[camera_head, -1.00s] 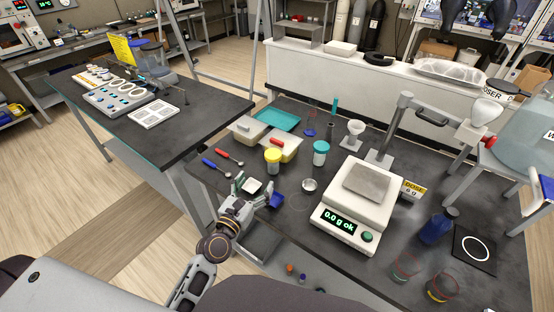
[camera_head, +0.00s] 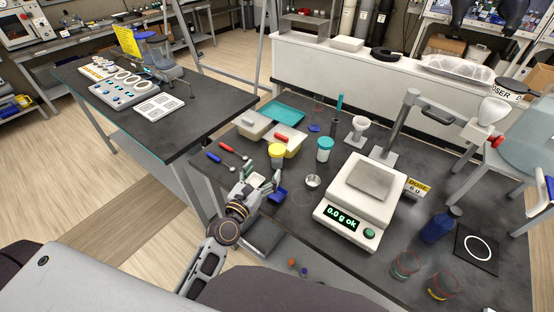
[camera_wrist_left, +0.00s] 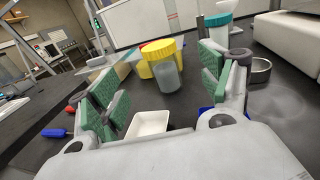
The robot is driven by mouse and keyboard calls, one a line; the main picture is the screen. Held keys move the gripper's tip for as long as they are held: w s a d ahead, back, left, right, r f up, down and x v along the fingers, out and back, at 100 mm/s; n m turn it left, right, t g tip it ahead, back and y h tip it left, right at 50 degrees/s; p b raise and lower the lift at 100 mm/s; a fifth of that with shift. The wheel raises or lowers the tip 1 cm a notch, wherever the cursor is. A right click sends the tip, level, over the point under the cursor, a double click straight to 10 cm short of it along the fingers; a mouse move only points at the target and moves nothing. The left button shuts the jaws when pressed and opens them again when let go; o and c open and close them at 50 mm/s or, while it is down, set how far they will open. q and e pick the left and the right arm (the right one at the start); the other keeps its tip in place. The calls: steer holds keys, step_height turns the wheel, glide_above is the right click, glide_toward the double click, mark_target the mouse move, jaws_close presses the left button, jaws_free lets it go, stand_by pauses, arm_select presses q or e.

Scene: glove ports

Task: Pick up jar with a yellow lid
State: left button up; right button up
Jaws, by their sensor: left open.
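The jar with a yellow lid (camera_head: 277,155) stands upright on the dark bench, in front of the lidded tubs. In the left wrist view the jar (camera_wrist_left: 167,76) has a clear greyish body and stands ahead, between the two fingers in the picture. My left gripper (camera_head: 262,179) is open and empty, with green finger pads. It is on the near side of the jar and apart from it. In the left wrist view the gripper (camera_wrist_left: 160,88) has its fingers spread wide. My right gripper is not in view.
A white weighing dish (camera_wrist_left: 150,122) lies low between my fingers. A teal-lidded jar (camera_head: 324,149), a small metal cup (camera_head: 313,181) and the scale (camera_head: 361,204) stand to the right. Red and blue handled spoons (camera_head: 222,158) lie left. A pale tub (camera_head: 253,125) stands behind.

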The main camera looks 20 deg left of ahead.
mark_target(273, 156)
arm_select(q)
steer(key=shift+w+d+p, duration=0.2)
steer(key=shift+w, duration=0.95)
steer(key=shift+w+d+p, duration=0.15)
steer(key=shift+w, duration=1)
steer(key=shift+w+d, duration=0.15)
steer(key=shift+w, duration=0.6)
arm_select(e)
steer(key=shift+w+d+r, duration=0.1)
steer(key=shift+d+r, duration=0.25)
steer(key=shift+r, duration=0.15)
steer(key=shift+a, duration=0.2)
arm_select(q)
steer(key=shift+w, duration=0.2)
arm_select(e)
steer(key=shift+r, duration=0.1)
arm_select(q)
steer(key=shift+w+r+p, duration=0.15)
steer(key=shift+w+p, duration=0.2)
steer(key=shift+w, duration=0.15)
steer(key=shift+w+d, duration=0.2)
steer(key=shift+w, duration=0.75)
steer(key=shift+w+d+p, duration=0.1)
steer(key=shift+w+p, duration=0.25)
steer(key=shift+w, duration=0.6)
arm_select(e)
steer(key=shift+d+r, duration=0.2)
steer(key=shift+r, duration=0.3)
